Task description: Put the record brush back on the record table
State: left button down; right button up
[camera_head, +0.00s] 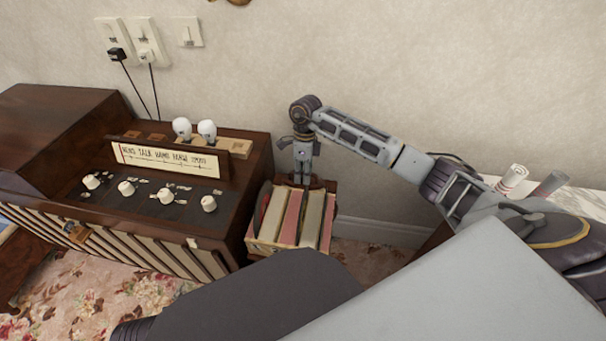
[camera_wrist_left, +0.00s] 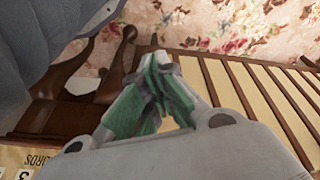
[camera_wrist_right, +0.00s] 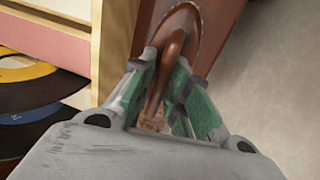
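My right gripper (camera_head: 303,178) points down at the back of the record box (camera_head: 285,247), beside the large wooden radio. In the right wrist view my right gripper (camera_wrist_right: 164,62) has its green-padded fingertips apart, with a reddish-brown curved piece (camera_wrist_right: 157,85) between them. This piece arches beside a round brown part. I cannot tell whether it is the record brush or whether the pads press on it. My left gripper (camera_wrist_left: 158,62) has its fingertips together with nothing visible between them, over carved dark wood and flowered carpet. It is hidden in the head view. No record table is clearly identifiable.
The wooden radio (camera_head: 160,215) with white knobs fills the left. A marble top (camera_head: 585,200) with rolled papers (camera_head: 512,178) is at right. Wall plugs and cords hang behind the radio.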

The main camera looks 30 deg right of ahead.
jog(key=shift+o, duration=0.9)
pick_arm(q)
jog(key=shift+r, duration=0.2)
pick_arm(e)
jog(key=shift+r, duration=0.1)
